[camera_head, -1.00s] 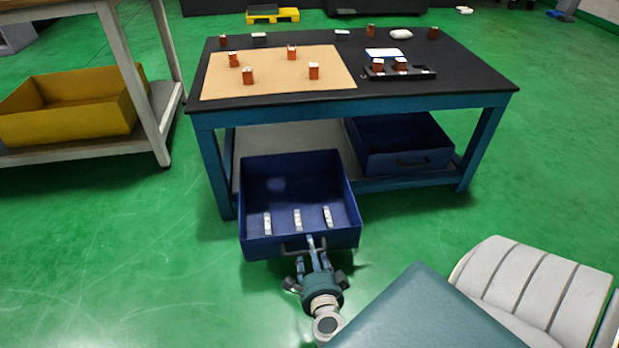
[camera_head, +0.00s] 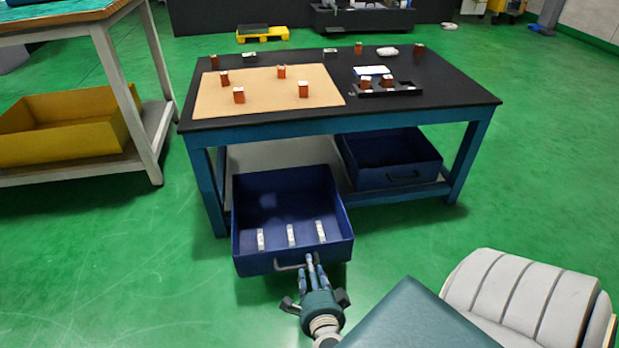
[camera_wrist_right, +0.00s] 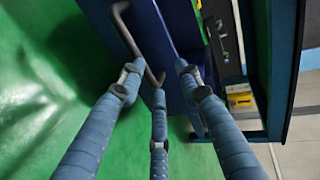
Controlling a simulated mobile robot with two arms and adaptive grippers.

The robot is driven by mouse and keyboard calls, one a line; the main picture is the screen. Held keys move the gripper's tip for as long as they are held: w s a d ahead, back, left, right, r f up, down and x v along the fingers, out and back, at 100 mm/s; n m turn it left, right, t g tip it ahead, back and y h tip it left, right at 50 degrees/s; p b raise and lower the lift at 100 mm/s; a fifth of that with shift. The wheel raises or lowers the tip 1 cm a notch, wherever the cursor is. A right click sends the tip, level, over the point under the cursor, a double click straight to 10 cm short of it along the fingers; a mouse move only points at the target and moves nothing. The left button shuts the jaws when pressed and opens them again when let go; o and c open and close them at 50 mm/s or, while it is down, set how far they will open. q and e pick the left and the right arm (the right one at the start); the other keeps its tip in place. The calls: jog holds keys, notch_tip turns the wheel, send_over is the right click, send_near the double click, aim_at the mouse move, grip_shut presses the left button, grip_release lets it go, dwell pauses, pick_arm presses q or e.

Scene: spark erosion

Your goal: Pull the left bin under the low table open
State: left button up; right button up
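The left bin (camera_head: 240,248) is a dark blue open box. It stands well out past the front edge of the low table (camera_head: 330,122), with three small pale pieces in its front part. Its dark handle (camera_head: 287,266) is on the front wall; the handle also shows in the right wrist view (camera_wrist_right: 128,38). My right gripper (camera_head: 312,262) is at the handle's right end. In the right wrist view its blue fingers (camera_wrist_right: 158,80) are spread apart, close to the handle's end; whether they touch it is unclear. My left gripper is out of view.
A second blue bin (camera_head: 405,178) sits under the table at the right. Orange-brown blocks (camera_head: 239,95) and a black tray (camera_head: 400,91) are on the tabletop. A bench with a yellow bin (camera_head: 60,148) stands at the left. Green floor is clear in front.

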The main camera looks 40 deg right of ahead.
jog(key=f+v, duration=0.2)
jog(key=v, duration=0.8)
jog(key=shift+s+p, duration=0.35)
jog(key=shift+p, duration=0.05)
jog(key=shift+a, duration=0.1)
jog(key=shift+p, duration=0.3)
dwell(0.4)
